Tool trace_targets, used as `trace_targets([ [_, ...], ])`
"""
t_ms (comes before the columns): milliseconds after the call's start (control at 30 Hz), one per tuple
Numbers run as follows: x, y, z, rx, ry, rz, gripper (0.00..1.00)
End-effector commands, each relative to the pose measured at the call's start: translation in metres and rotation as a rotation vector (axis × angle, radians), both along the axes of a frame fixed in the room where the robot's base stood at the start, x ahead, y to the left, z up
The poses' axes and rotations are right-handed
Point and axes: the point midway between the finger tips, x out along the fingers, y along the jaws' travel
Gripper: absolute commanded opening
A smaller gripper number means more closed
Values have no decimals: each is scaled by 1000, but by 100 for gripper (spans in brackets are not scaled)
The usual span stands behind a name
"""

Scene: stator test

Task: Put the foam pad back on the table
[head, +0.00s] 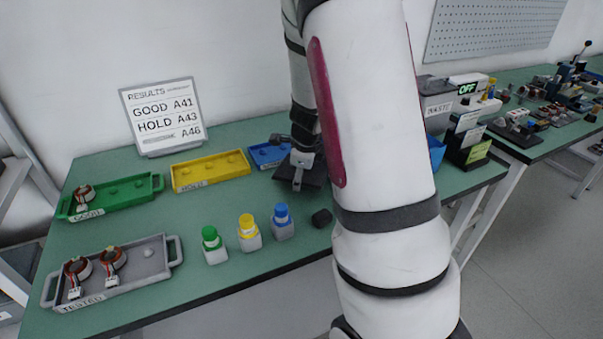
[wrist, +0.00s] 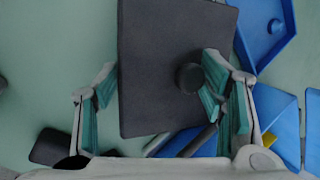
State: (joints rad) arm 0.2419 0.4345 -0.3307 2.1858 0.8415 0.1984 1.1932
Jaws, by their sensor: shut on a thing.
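The foam pad (wrist: 150,45) is a dark grey slab with a round knob on its face, seen in the wrist view. In the head view the pad (head: 314,174) shows as a dark plate under my gripper (head: 299,172), partly hidden by my arm. I cannot tell whether it touches the green table (head: 190,217).
A blue tray (head: 262,150), yellow tray (head: 210,184) and green tray (head: 110,203) line the back. Bottles with green (head: 214,246), yellow (head: 249,234) and blue (head: 283,222) caps stand in front, beside a small black object (head: 321,218). The grey tray (head: 135,285) holds two stators.

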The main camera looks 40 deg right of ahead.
Motion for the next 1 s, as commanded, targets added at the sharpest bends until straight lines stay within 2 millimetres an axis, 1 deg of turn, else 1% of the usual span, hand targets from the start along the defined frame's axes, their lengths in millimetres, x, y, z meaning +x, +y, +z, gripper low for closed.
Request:
trace_targets([
  [67,1,-1,-9,2,1,-3,21],
  [133,1,-1,-13,1,1,-2,21],
  [433,1,-1,-13,0,0,-1,21],
  [1000,1,-1,-25,1,1,-1,21],
])
